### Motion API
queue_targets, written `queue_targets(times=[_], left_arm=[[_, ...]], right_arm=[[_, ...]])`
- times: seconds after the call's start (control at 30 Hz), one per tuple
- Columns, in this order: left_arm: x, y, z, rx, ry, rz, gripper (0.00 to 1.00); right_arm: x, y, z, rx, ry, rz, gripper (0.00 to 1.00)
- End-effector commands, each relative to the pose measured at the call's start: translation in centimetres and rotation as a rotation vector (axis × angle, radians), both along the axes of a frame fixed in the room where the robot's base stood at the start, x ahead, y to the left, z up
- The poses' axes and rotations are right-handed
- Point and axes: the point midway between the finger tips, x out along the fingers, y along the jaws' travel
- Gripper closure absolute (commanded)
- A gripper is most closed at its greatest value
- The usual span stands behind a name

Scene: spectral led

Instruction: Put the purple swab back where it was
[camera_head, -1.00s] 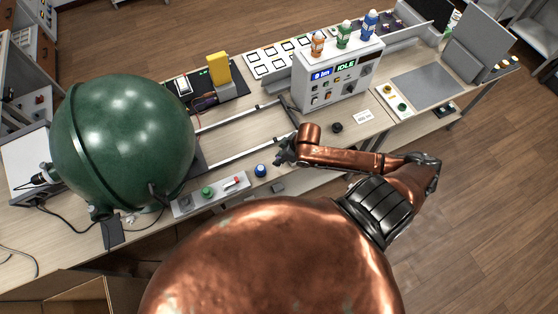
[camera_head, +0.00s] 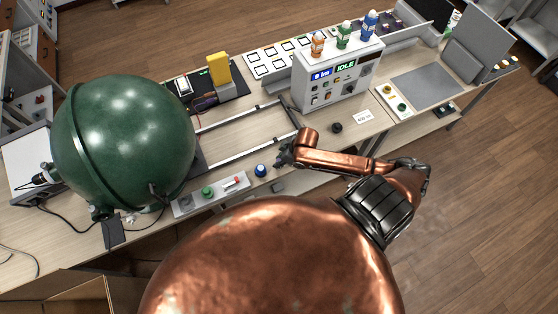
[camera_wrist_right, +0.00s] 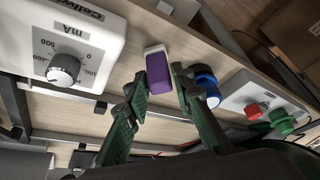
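The purple swab (camera_wrist_right: 158,75) is a purple block with a white end, in the middle of the right wrist view. It sits between the fingertips of my right gripper (camera_wrist_right: 158,86), which close in on its two sides. In the head view my right gripper (camera_head: 285,156) is over the front of the bench, just right of the blue knob (camera_head: 260,170). The swab is hidden there by the gripper and arm. My left gripper is not in view.
A control strip (camera_head: 212,194) with green and red buttons lies at the bench's front edge. A big green sphere (camera_head: 125,140) stands at the left. A white instrument (camera_head: 338,78) reading IDLE carries several bottles. Two rails (camera_head: 240,153) cross the bench between them.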

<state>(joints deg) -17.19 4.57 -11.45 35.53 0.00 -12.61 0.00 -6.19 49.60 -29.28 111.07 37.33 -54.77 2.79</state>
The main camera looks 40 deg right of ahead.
Motion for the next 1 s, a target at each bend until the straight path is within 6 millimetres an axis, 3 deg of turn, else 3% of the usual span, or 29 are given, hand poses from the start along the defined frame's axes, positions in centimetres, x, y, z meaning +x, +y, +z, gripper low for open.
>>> queue_targets(times=[0.17,0.53,1.0], left_arm=[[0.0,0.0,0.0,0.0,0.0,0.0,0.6],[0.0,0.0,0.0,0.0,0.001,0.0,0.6],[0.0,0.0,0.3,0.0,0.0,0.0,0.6]], right_arm=[[0.0,0.0,0.0,0.0,0.0,0.0,0.65],[-0.2,-0.2,0.7,-0.002,-0.001,0.0,0.65],[-3.3,-2.0,8.9,-0.002,0.001,0.002,0.65]])
